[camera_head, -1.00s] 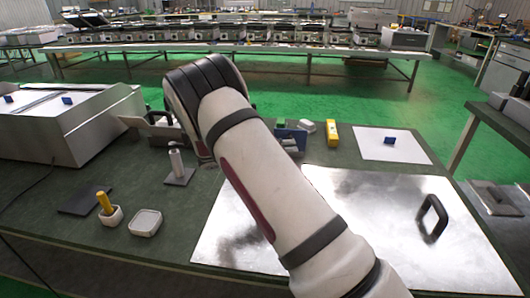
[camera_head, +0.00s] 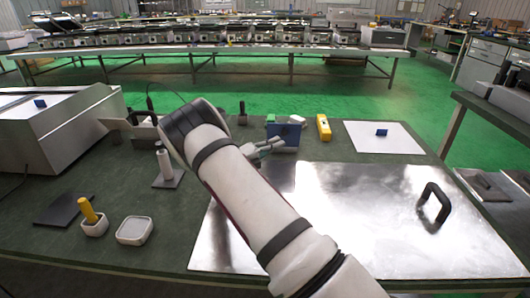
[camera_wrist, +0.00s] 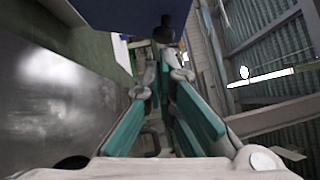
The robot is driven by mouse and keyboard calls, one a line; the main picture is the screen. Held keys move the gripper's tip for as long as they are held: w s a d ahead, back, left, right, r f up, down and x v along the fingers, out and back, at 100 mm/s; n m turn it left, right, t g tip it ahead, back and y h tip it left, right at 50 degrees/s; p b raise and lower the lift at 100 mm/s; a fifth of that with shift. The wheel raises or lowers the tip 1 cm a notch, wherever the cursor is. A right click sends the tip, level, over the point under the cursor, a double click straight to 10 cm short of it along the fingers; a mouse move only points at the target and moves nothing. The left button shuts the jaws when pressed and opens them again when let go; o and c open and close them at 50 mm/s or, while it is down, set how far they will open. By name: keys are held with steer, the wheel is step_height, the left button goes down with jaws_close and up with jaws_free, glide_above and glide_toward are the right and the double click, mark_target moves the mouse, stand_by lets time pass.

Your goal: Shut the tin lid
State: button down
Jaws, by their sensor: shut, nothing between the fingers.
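A blue, box-like thing with an upright blue panel (camera_head: 287,132) stands at the back middle of the bench; it may be the tin with its lid raised, but I cannot tell for sure. A dark blue surface (camera_wrist: 135,12) fills the top of the wrist view, close to the fingers. My gripper (camera_head: 280,142) is shut and empty, with its teal-sided fingers just in front of the blue panel in the head view. In the wrist view the gripper (camera_wrist: 163,62) points toward a dark knob-like part. I cannot tell if the fingers touch the blue thing.
A shiny metal plate (camera_head: 340,225) with a black handle (camera_head: 434,205) covers the right front. A yellow block (camera_head: 323,128) stands right of the blue thing. A white dish (camera_head: 135,230), a yellow-handled tool (camera_head: 88,210) and a white cylinder (camera_head: 164,163) are left.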

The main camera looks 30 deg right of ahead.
steer(key=shift+d+r, duration=0.1)
steer(key=shift+d, duration=0.75)
steer(key=shift+r, duration=0.1)
steer(key=shift+w+d+r+n+y+p, duration=0.25)
steer(key=shift+r+n+y+p, duration=0.1)
steer(key=shift+p, duration=0.2)
